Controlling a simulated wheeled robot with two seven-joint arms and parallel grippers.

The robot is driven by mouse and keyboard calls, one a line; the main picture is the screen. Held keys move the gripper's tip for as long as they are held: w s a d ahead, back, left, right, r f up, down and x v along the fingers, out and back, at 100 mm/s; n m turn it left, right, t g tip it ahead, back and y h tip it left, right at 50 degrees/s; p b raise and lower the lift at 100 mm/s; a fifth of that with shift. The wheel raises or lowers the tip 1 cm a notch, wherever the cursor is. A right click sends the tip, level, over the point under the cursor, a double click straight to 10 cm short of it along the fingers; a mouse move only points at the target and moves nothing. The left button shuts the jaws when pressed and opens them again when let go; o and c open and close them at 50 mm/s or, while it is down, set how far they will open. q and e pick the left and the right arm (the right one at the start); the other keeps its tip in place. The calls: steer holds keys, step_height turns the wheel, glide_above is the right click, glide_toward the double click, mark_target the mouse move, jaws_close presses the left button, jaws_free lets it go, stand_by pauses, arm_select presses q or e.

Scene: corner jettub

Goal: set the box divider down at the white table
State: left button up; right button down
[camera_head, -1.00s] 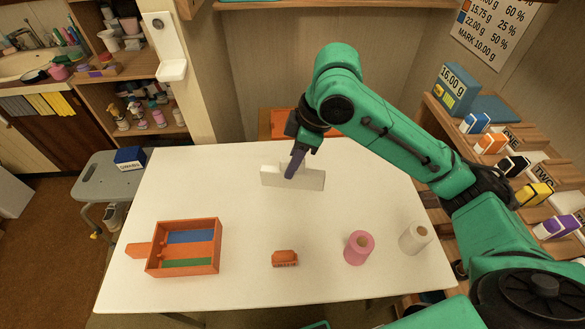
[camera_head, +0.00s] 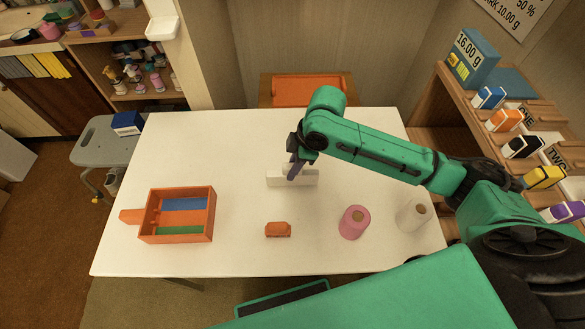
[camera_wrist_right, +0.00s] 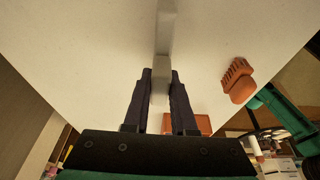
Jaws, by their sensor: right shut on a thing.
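The box divider is a thin white upright strip (camera_head: 304,178) at the middle of the white table (camera_head: 240,140). My right gripper (camera_head: 294,172) is over it, fingers pointing down. In the right wrist view, the right gripper (camera_wrist_right: 161,80) is shut on the divider's tab, and the long pale divider (camera_wrist_right: 166,35) runs away from the fingertips. The divider is at or just above the tabletop; I cannot tell whether it touches. My left gripper is not in view.
An orange box (camera_head: 178,214) with blue and green inside stands at the table's left. The table's back left is clear.

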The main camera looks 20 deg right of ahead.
mark_target(307, 172)
steer(key=shift+d+f, duration=0.1)
steer(key=shift+f, duration=0.3)
steer(key=c, duration=0.7)
jaws_free()
steer(key=shift+c, duration=0.2)
steer(key=p+v, duration=0.1)
steer(key=v, duration=1.1)
